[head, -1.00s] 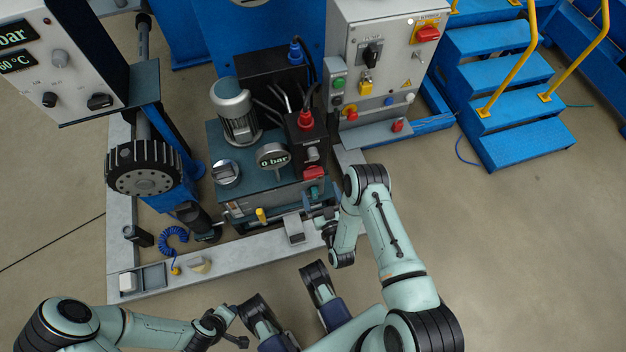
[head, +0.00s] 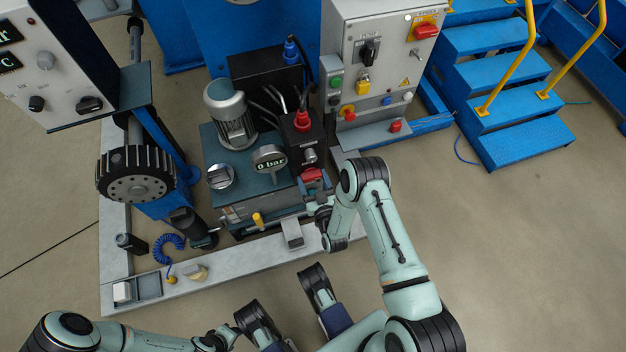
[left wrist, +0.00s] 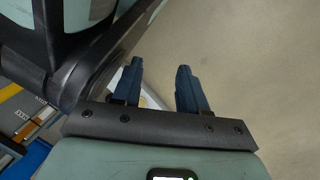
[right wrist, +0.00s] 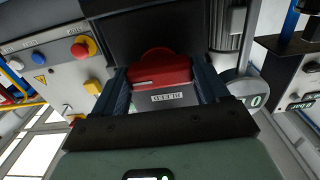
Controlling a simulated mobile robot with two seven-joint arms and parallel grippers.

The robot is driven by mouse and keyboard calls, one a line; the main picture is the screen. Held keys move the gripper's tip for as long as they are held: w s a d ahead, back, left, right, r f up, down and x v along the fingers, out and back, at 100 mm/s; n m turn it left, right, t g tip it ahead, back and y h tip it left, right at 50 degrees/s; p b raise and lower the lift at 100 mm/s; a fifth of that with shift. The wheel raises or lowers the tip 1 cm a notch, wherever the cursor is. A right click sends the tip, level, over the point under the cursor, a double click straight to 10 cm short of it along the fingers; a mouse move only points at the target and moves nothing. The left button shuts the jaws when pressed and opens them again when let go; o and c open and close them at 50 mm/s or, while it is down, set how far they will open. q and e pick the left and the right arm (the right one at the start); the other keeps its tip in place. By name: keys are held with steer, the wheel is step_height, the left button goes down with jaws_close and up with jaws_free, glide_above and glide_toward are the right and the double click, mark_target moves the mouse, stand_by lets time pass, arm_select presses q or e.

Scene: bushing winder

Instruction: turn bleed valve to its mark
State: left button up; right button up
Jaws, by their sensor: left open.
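The bleed valve, a red handle (head: 312,174), sits on the front of a dark block on the hydraulic unit. The valve's mark cannot be made out. My left gripper (head: 222,338) is low in the head view, away from the unit; the left wrist view shows its fingers (left wrist: 160,68) open and empty.
A pressure gauge (head: 270,161) reading 0 bar and a motor (head: 231,115) stand left of the valve. A grey control cabinet (head: 385,60) rises behind it on the right. A yellow-handled part (head: 258,220) is at the unit's front. Open floor lies to the right.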

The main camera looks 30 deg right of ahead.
arm_select(q)
steer(key=shift+w+r, duration=0.1)
steer(key=shift+w, duration=0.05)
arm_select(e)
steer(key=shift+w+r, duration=0.1)
steer(key=shift+n+p, duration=0.45)
steer(key=shift+n, duration=0.35)
steer(key=n+p, duration=0.1)
steer(key=n, duration=0.3)
steer(key=shift+p, duration=0.3)
steer(key=n+p, duration=0.1)
steer(key=n, duration=0.3)
steer(key=shift+n, duration=0.9)
steer(key=n, duration=0.2)
steer(key=shift+n, duration=0.3)
arm_select(q)
steer(key=w+d+r+t, duration=0.1)
steer(key=w+r+t, duration=0.1)
steer(key=w+r, duration=0.4)
steer(key=shift+d, duration=0.15)
arm_select(e)
steer(key=shift+n, duration=1.9)
arm_select(q)
steer(key=shift+r, duration=0.1)
arm_select(e)
steer(key=shift+w+d+r, duration=0.1)
